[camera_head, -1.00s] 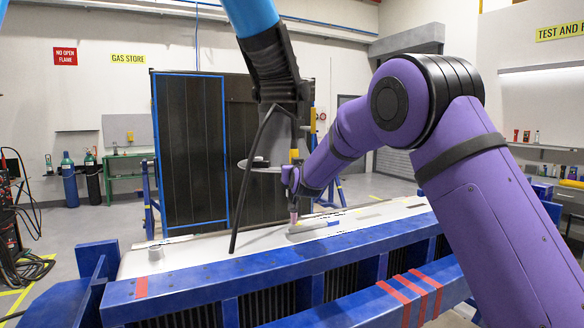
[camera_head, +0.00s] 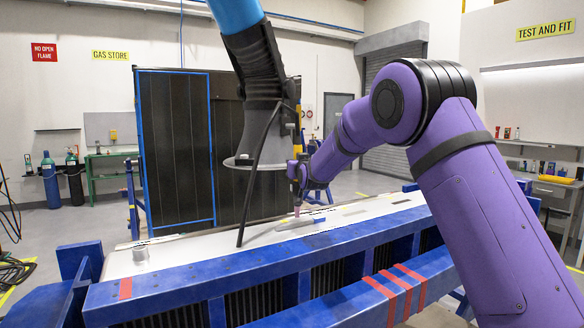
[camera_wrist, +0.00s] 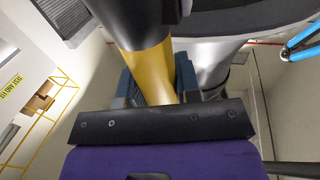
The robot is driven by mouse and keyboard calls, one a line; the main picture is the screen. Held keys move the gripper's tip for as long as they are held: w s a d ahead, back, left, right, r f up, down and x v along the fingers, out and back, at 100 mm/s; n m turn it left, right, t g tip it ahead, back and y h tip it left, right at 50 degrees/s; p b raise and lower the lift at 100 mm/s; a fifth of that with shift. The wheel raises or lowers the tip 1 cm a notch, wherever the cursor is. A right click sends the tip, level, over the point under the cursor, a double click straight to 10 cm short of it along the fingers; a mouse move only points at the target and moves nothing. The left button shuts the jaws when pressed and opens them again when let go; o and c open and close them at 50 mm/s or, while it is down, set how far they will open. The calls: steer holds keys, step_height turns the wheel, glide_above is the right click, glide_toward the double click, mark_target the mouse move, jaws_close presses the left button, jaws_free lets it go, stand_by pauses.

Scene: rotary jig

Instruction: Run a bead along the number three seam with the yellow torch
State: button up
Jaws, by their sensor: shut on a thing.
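My gripper (camera_head: 298,172) is small in the head view, at the end of my purple arm above the pale panel (camera_head: 190,246). In the wrist view my gripper (camera_wrist: 158,85) is shut on the yellow torch (camera_wrist: 146,68), a yellow handle with a black upper part between dark fingers. In the head view the torch is mostly hidden; a pinkish tip shows just above the panel, close to a grey-blue piece (camera_head: 296,224). I cannot tell whether the tip touches. Three red stripes (camera_head: 396,281) mark the blue jig (camera_head: 200,289); the seam itself cannot be made out.
A grey extraction hood (camera_head: 250,137) on a blue duct hangs left of my gripper. A small metal cylinder (camera_head: 140,254) stands at the panel's left end. A dark blue-edged screen (camera_head: 175,150) stands behind.

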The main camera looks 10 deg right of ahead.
steer(key=shift+w+d+f, duration=0.25)
steer(key=shift+d+f, duration=0.2)
steer(key=shift+d, duration=0.4)
steer(key=shift+w+d+f, duration=0.25)
steer(key=shift+d+f, duration=0.2)
steer(key=shift+d, duration=0.35)
steer(key=shift+f, duration=0.75)
stand_by(1.3)
steer(key=shift+r, duration=0.1)
stand_by(0.6)
steer(key=shift+s+a, duration=0.3)
steer(key=shift+a, duration=0.65)
steer(key=shift+s+a, duration=0.3)
steer(key=shift+a, duration=0.65)
stand_by(1.7)
